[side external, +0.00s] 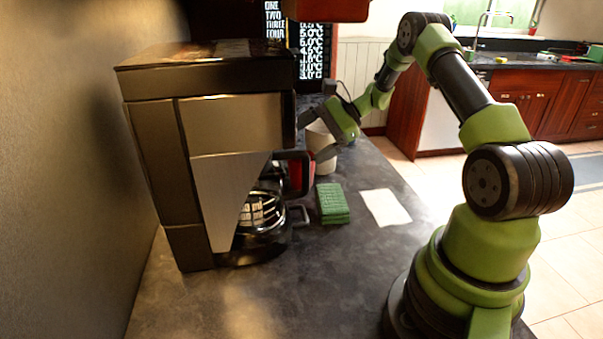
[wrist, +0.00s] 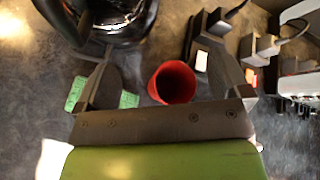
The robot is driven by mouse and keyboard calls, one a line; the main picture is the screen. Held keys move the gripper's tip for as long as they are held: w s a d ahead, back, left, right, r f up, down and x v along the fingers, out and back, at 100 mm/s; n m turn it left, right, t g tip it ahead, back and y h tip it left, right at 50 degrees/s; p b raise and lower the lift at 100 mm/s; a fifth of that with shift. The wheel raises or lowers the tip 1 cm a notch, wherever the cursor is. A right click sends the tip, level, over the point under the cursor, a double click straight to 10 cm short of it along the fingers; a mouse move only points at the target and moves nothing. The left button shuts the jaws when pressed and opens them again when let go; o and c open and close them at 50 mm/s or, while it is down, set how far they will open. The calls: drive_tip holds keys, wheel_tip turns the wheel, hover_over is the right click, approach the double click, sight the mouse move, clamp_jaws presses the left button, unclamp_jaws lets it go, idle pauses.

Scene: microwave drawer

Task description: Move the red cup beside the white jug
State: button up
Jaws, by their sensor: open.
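The red cup (wrist: 172,84) shows in the wrist view between my open fingers, nearer the right one, with no visible contact. In the side view the red cup (side external: 302,176) is partly hidden behind a dark handle of the coffee machine. A white cylindrical thing, likely the white jug (side external: 321,146), stands just right of the cup in the side view, partly covered by my gripper. I cannot make out the jug in the wrist view. My gripper (side external: 316,134) is open and empty above the counter by the cup and jug; its fingers (wrist: 162,60) also show in the wrist view.
The coffee machine (side external: 227,130) with a dark glass carafe (side external: 262,225) stands to the left. A green sponge (side external: 332,203) and a white sheet (side external: 385,207) lie on the counter. Dark corded items (wrist: 205,50) lie beyond my gripper. The front counter is clear.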

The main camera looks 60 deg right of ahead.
sight(295, 165)
drive_tip(key=s+d+f+m+t+h, duration=0.1)
drive_tip(key=m+h, duration=0.1)
drive_tip(key=m, duration=0.1)
drive_tip(key=s+d+f+m+t+h, duration=0.1)
drive_tip(key=s+m+t, duration=0.1)
drive_tip(key=m, duration=0.2)
drive_tip(key=s+d+f+m+t+h, duration=0.1)
drive_tip(key=d+m+t+h, duration=0.1)
drive_tip(key=m, duration=0.2)
drive_tip(key=shift+s+d+f+h, duration=0.1)
drive_tip(key=shift+s+f+h, duration=0.2)
drive_tip(key=shift+s+f, duration=0.1)
drive_tip(key=shift+x, duration=4.8)
drive_tip(key=shift+r, duration=0.2)
drive_tip(key=c, duration=1)
drive_tip(key=shift+c, duration=0.2)
drive_tip(key=shift+r, duration=0.1)
